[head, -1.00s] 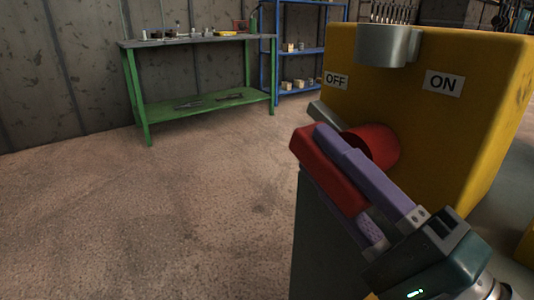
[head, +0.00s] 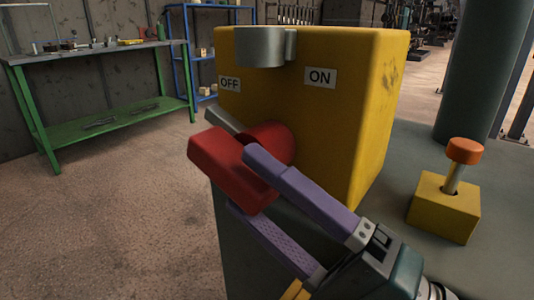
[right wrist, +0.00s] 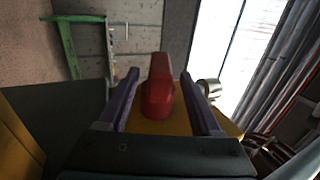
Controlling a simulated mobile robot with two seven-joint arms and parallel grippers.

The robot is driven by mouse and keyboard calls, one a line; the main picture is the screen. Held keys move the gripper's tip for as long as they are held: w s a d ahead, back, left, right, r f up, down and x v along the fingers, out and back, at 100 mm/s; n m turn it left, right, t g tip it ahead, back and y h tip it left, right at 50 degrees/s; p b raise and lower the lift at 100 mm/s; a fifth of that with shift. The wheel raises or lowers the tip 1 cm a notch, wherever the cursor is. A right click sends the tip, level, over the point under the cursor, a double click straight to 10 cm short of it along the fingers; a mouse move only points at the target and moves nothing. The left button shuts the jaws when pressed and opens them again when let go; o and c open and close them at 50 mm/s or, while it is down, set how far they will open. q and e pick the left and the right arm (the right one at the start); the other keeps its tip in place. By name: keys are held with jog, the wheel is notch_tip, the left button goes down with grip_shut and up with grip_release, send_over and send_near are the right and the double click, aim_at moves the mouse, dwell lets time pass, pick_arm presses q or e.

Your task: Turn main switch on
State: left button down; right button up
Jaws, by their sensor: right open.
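The main switch is a red rotary handle (head: 235,165) on the front of a yellow box (head: 345,120). In the right wrist view the red handle (right wrist: 158,95) stands between the open fingers, with gaps at both sides. I cannot tell whether a finger touches it. My left gripper is not in view.
A grey metal cylinder (head: 260,46) sits at the top of the yellow box. A yellow block with an orange-topped lever (head: 464,151) stands on the grey surface at right. A green workbench (head: 100,118) and blue shelf (head: 184,62) are at the back left. The floor at left is clear.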

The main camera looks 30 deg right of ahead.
jog(key=s+d, duration=0.1)
jog(key=s, duration=0.3)
jog(key=s+d+p, duration=0.1)
jog(key=s+d, duration=0.1)
jog(key=s, duration=0.2)
jog(key=s+d, duration=0.1)
jog(key=s, duration=0.3)
jog(key=shift+s+d+f, duration=0.15)
jog(key=shift+d+f, duration=0.05)
jog(key=shift+d, duration=0.05)
